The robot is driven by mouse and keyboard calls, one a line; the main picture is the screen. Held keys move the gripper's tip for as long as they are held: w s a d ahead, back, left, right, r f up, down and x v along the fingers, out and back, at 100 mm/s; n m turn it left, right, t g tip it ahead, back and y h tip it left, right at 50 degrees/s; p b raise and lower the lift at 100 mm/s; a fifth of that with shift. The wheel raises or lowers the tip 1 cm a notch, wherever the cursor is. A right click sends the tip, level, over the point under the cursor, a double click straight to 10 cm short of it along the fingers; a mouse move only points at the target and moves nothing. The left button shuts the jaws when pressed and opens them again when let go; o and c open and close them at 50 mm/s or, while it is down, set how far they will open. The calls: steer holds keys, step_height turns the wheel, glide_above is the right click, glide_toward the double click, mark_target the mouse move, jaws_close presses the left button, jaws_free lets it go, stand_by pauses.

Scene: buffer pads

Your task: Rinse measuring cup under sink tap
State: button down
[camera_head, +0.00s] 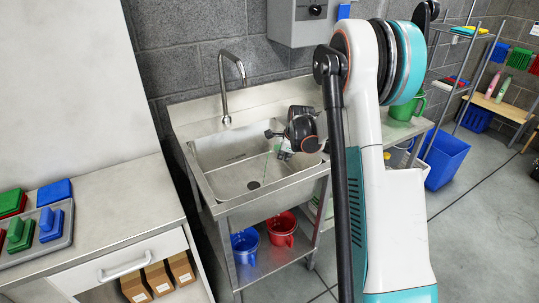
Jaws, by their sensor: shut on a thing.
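The steel sink (225,184) stands against the grey wall, with a drain in its basin. The tap (236,60) rises from the back rim and bends forward over the basin. My gripper (277,146) is over the right part of the basin, right of the tap's spout and apart from it. It is shut on a small clear, greyish-green thing (284,154), which looks like the measuring cup. Most of it is hidden by my gripper, so its tilt and contents cannot be told. No water stream is visible at the tap.
A blue jug (244,244) and a red jug (281,231) stand on the shelf under the sink. A green jug (407,108) is behind my arm. A counter (110,210) with colored pads stands left. A blue bin (443,158) stands on the floor right.

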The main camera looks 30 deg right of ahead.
steer(key=shift+w+a+r+g+h, duration=0.2)
steer(key=shift+w+a+g+h, duration=0.1)
steer(key=shift+a+h, duration=0.1)
steer(key=shift+w+a+r+n+g+h, duration=0.1)
steer(key=shift+r+n+g+h, duration=0.25)
steer(key=shift+h, duration=0.25)
stand_by(1.0)
steer(key=d+f+t+y, duration=0.1)
steer(key=s+m+y, duration=0.1)
steer(key=shift+s+d+f+t+y+b, duration=0.25)
steer(key=shift+d+f+t+y+b, duration=0.05)
steer(key=shift+d+f+t, duration=0.1)
steer(key=shift+a, duration=0.1)
steer(key=shift+f+t+y, duration=0.2)
steer(key=shift+t+y, duration=0.05)
steer(key=shift+y, duration=0.05)
steer(key=shift+s+d+r+m+t+y+b, duration=0.4)
steer(key=shift+d+t+y+b, duration=0.3)
steer(key=shift+t+y+b, duration=0.65)
steer(key=shift+s+d+r+m+t+y+b, duration=0.25)
steer(key=shift+s+d+m+t+y+b, duration=0.55)
steer(key=shift+t+y, duration=0.9)
steer(key=shift+s+d+r+m+t+y+b, duration=0.15)
steer(key=shift+d+r+t+y+b, duration=0.3)
steer(key=shift+t+y+b, duration=1.15)
